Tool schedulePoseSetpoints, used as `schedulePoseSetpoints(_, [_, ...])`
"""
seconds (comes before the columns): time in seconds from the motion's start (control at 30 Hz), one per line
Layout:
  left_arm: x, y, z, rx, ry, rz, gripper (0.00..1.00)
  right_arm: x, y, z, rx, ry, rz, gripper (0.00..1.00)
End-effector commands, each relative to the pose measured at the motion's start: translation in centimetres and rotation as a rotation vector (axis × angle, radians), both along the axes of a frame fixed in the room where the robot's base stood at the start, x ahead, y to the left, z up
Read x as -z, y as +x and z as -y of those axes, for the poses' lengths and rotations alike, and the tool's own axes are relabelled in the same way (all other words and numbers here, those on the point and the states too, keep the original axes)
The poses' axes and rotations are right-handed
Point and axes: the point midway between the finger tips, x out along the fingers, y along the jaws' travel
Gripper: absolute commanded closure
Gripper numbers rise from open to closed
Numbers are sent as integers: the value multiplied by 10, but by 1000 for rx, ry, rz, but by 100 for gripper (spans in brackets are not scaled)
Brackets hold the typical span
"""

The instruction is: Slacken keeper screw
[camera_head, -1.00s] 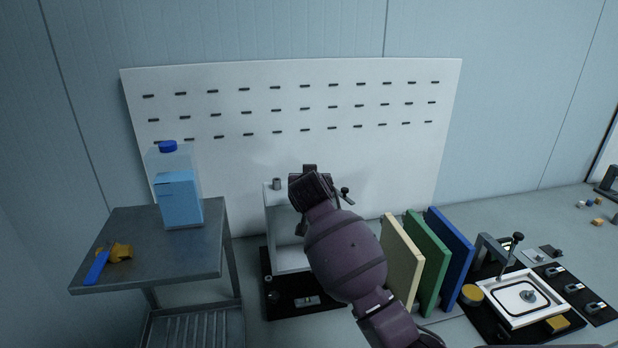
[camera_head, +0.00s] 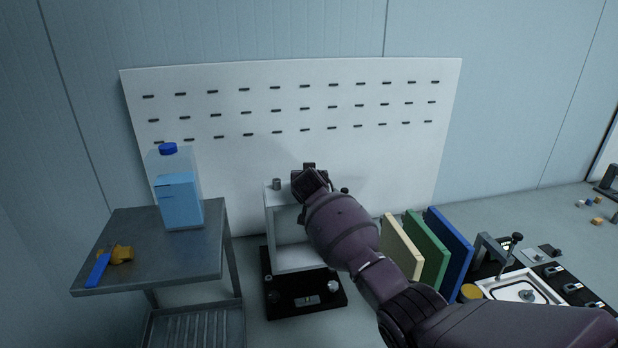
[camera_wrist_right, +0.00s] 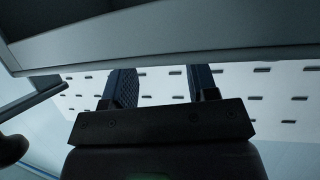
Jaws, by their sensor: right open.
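A white box-like frame (camera_head: 269,228) stands on a black base (camera_head: 290,309) in front of the perforated white panel (camera_head: 230,100). A small grey cylinder (camera_head: 276,184) sits on its top left, and a dark knob (camera_head: 345,190) shows at its top right. I cannot tell which part is the keeper screw. My right gripper (camera_wrist_right: 160,86) is open, its two dark fingers apart with no object visible between them. In the head view it is at the frame's top, mostly hidden by my wrist. A pale beam crosses close above the fingers in the wrist view. My left gripper is not in view.
Left of the frame, a grey cart (camera_head: 150,245) holds a blue-capped jug (camera_head: 180,200) and a blue-and-yellow tool (camera_head: 105,262). Cream, green (camera_head: 430,245) and blue boards stand to the right. A white tray fixture (camera_head: 500,285) lies beyond them, partly behind my arm.

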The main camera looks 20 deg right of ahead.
Motion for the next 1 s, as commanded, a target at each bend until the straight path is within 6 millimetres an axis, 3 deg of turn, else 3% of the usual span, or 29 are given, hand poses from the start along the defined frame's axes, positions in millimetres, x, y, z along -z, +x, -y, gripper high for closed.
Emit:
schedulePoseSetpoints(0.57, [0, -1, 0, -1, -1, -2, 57, 5, 10, 3, 0, 0, 0, 47])
schedulePoseSetpoints(0.87, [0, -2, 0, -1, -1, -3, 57, 5, 10, 4, 0, 0, -1, 93])
schedulePoseSetpoints(1.0, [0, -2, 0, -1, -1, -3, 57, 5, 10, 4, -6, 1, -2, 96])
